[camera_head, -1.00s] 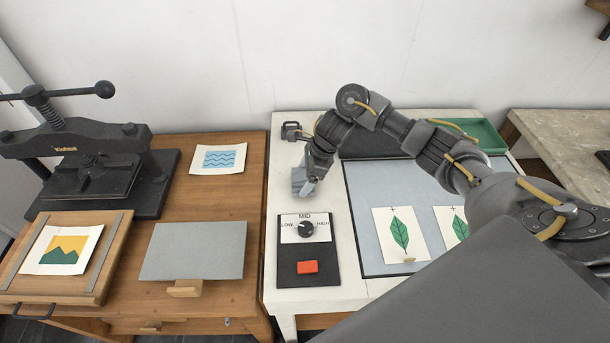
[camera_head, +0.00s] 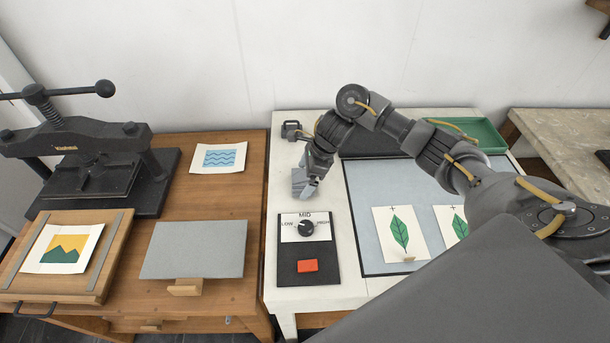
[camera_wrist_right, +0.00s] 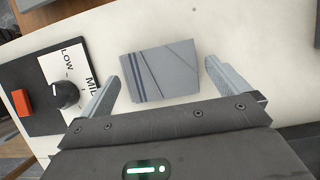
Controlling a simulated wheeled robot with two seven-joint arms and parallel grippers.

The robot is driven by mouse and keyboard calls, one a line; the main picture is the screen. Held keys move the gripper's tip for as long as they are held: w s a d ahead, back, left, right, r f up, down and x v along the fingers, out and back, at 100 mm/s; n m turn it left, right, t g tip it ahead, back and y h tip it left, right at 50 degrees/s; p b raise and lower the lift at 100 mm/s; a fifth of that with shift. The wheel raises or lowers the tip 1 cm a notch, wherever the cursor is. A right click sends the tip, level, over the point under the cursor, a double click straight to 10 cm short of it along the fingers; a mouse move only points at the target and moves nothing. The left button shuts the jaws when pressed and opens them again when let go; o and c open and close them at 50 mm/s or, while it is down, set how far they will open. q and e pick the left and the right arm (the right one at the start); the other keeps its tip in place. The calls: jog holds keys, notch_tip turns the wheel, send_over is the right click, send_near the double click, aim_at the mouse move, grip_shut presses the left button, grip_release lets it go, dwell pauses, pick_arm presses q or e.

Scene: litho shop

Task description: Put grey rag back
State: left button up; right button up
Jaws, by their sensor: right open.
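The grey rag (camera_wrist_right: 160,72) is a folded grey cloth with dark stripes, lying on the white table (camera_wrist_right: 215,30) in the right wrist view. In the head view the rag (camera_head: 298,178) is partly hidden behind my right gripper (camera_head: 309,190), left of the blue-grey mat. My right gripper also shows in the right wrist view (camera_wrist_right: 165,88); its fingers are open, one on each side of the rag, with nothing held. I cannot tell whether the fingertips touch the cloth. My left gripper is out of view.
A control box with a dial (camera_head: 306,228) and red button stands just in front of the gripper. A small dark object (camera_head: 291,131) is behind it. The mat (camera_head: 375,258) holds leaf prints. A green tray (camera_head: 483,134) is at the back right. A press (camera_head: 75,150) stands left.

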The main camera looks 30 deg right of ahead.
jog(key=v, duration=1.2)
jog(key=shift+b, duration=0.4)
